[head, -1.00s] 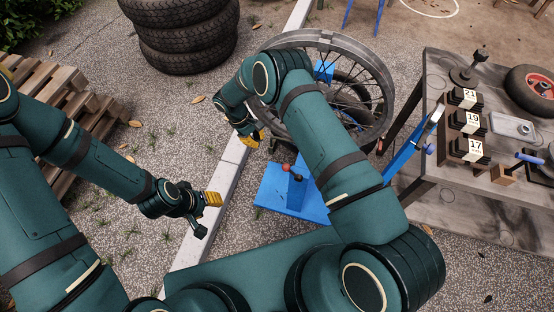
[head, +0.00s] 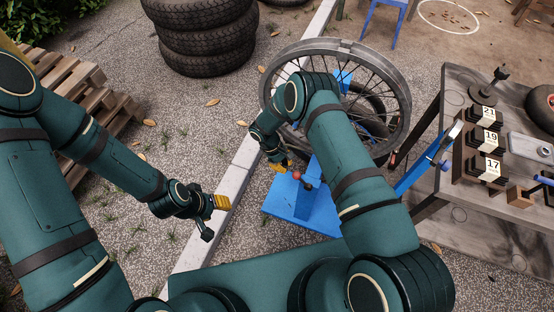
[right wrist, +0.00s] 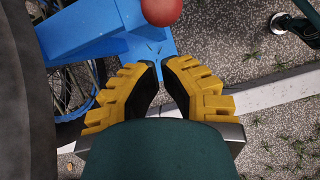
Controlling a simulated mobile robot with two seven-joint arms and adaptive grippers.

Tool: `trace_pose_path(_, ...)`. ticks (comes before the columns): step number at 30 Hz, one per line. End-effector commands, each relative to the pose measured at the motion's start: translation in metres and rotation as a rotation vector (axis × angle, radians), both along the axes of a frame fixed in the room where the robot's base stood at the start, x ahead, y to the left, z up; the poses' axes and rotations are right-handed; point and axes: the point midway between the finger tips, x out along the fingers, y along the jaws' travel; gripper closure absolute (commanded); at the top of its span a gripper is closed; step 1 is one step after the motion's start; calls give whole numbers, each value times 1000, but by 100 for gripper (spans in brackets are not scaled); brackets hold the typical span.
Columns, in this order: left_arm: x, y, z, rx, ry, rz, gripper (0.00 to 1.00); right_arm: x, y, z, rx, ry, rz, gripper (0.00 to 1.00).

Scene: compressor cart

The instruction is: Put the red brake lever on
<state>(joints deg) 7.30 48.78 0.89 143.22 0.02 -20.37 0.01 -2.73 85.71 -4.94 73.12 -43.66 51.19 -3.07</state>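The red brake lever shows as a red ball knob (head: 297,175) on the blue stand (head: 285,205) below the spoked wheel. The red knob is also at the top edge of the right wrist view (right wrist: 161,10). The lever's shaft is mostly hidden. My right gripper (head: 283,165) is just up and left of the knob in the head view. In the right wrist view its yellow-backed fingers (right wrist: 162,76) are apart with nothing between them, and the knob lies beyond their tips. My left gripper (head: 222,202) hangs over the ground, left of the stand; its opening is unclear.
A dark knob (head: 308,186) sits close beside the red one. The spoked wheel (head: 403,75) stands behind my right forearm. A grey table (head: 470,235) with numbered blocks is at right. Stacked tires (head: 205,35) and a pallet (head: 65,85) are at left. A pale kerb (head: 225,190) crosses the ground.

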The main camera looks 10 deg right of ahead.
Motion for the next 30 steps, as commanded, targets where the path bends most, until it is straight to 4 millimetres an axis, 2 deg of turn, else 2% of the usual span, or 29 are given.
trace_pose_path(7,-1,0,2,0,2,-1,53,-12,-11,3,0,2,0,100)
trace_pose_path(30,-1,0,4,0,3,-1,53,-16,-17,9,0,2,0,100)
